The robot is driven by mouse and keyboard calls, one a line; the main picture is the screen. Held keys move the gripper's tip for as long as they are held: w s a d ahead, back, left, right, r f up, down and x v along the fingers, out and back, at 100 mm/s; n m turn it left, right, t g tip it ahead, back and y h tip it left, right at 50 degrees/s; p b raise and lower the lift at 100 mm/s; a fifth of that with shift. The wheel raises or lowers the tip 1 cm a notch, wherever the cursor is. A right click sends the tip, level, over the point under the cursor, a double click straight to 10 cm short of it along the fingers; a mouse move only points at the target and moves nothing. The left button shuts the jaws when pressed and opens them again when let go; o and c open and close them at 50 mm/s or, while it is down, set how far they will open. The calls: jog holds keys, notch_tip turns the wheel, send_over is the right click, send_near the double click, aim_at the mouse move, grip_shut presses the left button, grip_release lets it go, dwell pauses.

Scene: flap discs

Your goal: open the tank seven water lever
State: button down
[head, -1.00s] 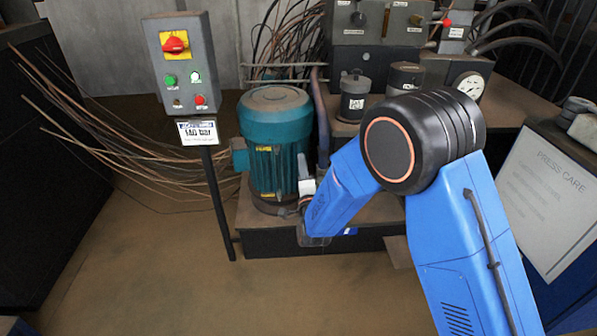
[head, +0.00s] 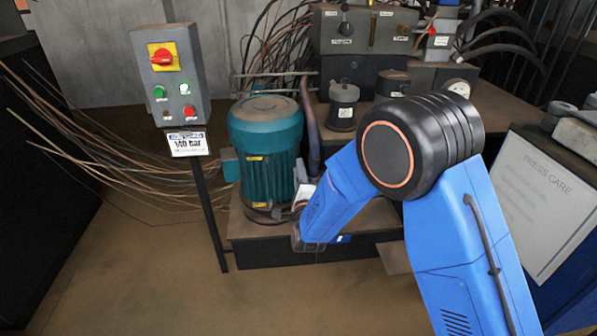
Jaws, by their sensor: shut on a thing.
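My blue arm (head: 455,235) reaches from the lower right, over a black elbow, down to a wrist beside the teal motor (head: 265,150). My gripper's fingers do not show; they are hidden beyond the end of the forearm (head: 335,205). A small pale part shows at the forearm's left edge, close to the motor, and I cannot tell what it is. No tank marked seven and no water lever can be made out.
A grey control box (head: 171,75) with a red rotary switch stands on a post, with a "140 bar" label (head: 187,143) below. A hydraulic unit (head: 365,30) with hoses stands at the back. A press care board (head: 540,200) is right. Brown floor (head: 150,270) is clear at lower left.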

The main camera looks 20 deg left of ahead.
jog(key=c, duration=1.5)
grip_release()
jog(key=shift+w+d+f, duration=0.1)
jog(key=shift+w+d, duration=0.05)
jog(key=shift+d, duration=0.1)
jog(key=shift+o, duration=0.2)
jog(key=v, duration=1.7)
